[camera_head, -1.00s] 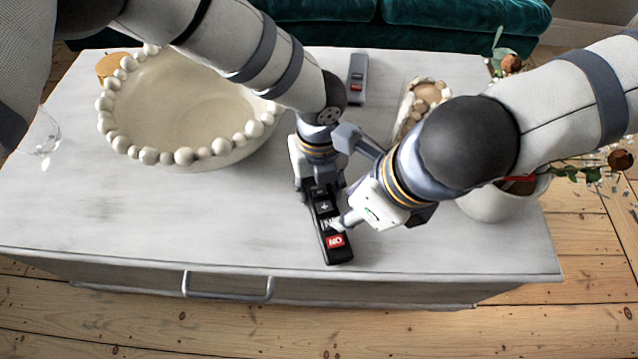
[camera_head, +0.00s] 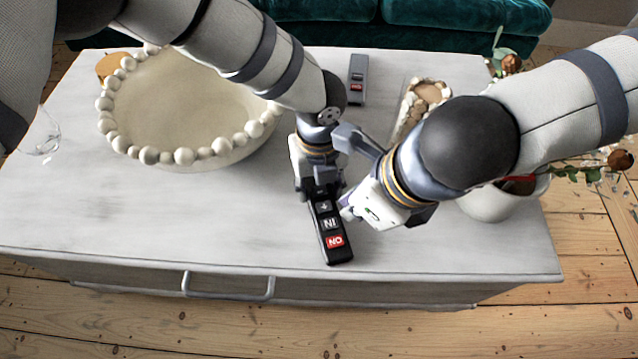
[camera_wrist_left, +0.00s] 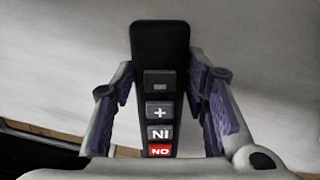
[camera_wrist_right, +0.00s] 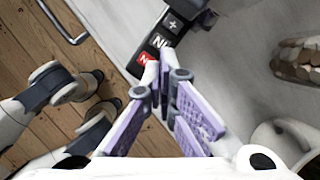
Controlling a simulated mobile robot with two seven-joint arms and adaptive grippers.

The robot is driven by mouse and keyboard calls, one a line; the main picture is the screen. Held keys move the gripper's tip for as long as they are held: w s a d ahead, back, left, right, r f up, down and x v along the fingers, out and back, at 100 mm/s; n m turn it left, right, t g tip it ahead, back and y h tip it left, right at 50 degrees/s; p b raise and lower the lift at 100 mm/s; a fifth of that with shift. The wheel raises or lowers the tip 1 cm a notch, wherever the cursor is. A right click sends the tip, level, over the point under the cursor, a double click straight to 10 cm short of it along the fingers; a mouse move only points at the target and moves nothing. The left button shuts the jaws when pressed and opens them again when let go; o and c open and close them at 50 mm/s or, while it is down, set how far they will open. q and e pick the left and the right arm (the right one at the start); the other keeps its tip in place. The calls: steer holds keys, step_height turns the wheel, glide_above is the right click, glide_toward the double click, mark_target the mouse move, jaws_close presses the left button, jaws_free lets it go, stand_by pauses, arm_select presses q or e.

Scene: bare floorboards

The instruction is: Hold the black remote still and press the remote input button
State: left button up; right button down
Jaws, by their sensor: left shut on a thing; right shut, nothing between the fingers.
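The black remote (camera_head: 338,256) lies on the pale table top with a red ON button, an IN button (camera_head: 330,223) and a plus button showing. My left gripper (camera_head: 320,188) is shut on its far part; in the left wrist view the fingers flank the remote (camera_wrist_left: 160,50) on both sides. My right gripper (camera_head: 346,211) is shut and empty, just right of the remote beside the IN and plus buttons. In the right wrist view its closed fingertips (camera_wrist_right: 157,70) overlap the remote (camera_wrist_right: 184,32) near the IN button; contact cannot be told.
A large beaded bowl (camera_head: 190,105) stands at the left of the table. A second, grey remote (camera_head: 357,78) lies at the back. A beaded tray (camera_head: 412,100) and a white flower pot (camera_head: 490,203) are at the right. The table's front left is clear.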

mark_target(327, 227)
stand_by(0.6)
steer(key=a+m+t+y, duration=0.1)
steer(key=m, duration=0.8)
steer(key=w+a+r+m+t+y, duration=0.1)
steer(key=m+t, duration=0.1)
steer(key=m, duration=0.8)
steer(key=a+r+m+t+y, duration=0.1)
steer(key=m, duration=0.9)
steer(key=shift+w+a+r, duration=0.1)
steer(key=shift+w+a, duration=0.25)
steer(key=shift+a, duration=0.05)
steer(key=shift+f, duration=4.4)
